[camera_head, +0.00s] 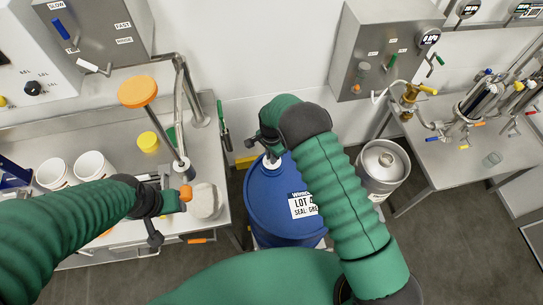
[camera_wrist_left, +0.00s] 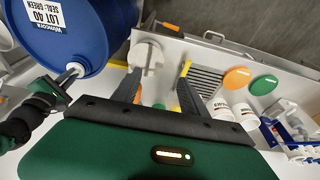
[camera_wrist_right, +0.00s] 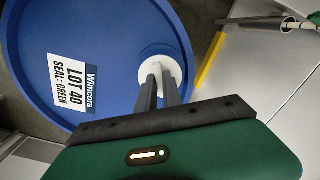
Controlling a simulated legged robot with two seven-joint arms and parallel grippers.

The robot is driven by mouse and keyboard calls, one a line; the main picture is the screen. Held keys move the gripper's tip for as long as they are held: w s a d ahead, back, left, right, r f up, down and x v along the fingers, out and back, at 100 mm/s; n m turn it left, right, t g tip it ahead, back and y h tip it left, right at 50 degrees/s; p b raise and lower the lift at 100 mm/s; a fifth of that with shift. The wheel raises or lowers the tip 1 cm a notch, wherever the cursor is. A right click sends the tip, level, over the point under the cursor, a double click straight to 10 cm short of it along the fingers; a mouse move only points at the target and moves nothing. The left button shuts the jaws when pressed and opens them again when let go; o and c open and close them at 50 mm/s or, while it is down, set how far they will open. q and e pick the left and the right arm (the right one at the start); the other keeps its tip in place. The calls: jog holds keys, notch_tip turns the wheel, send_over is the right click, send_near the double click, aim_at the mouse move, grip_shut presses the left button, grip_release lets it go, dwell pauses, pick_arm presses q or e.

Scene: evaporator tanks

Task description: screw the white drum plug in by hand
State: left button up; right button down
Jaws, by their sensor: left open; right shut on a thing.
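The blue drum (camera_head: 277,213) stands on the floor between the two benches, with a white label on its top reading LOT 40, SEAL: GREEN. The white drum plug (camera_wrist_right: 164,72) sits at the drum top near its rim; it also shows in the head view (camera_head: 272,162) and the left wrist view (camera_wrist_left: 75,69). My right gripper (camera_wrist_right: 159,75) is shut on the plug from above, and its fingers hide part of it. Whether the plug is fully seated I cannot tell. My left gripper (camera_head: 186,194) is open and empty above the left bench; its fingers show in the left wrist view (camera_wrist_left: 158,75).
The left bench (camera_head: 110,200) holds white tubs (camera_head: 95,166), a yellow-lidded jar (camera_head: 148,142) and a round whitish object (camera_head: 206,200). A steel canister (camera_head: 383,170) stands right of the drum. The right bench (camera_head: 455,150) carries tubing and valves.

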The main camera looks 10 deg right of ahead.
jog(key=shift+f+b, duration=0.6)
jog(key=shift+f, duration=0.25)
jog(key=c, duration=1.4)
grip_release()
jog(key=shift+r+p, duration=1.9)
jog(key=shift+r, duration=1.15)
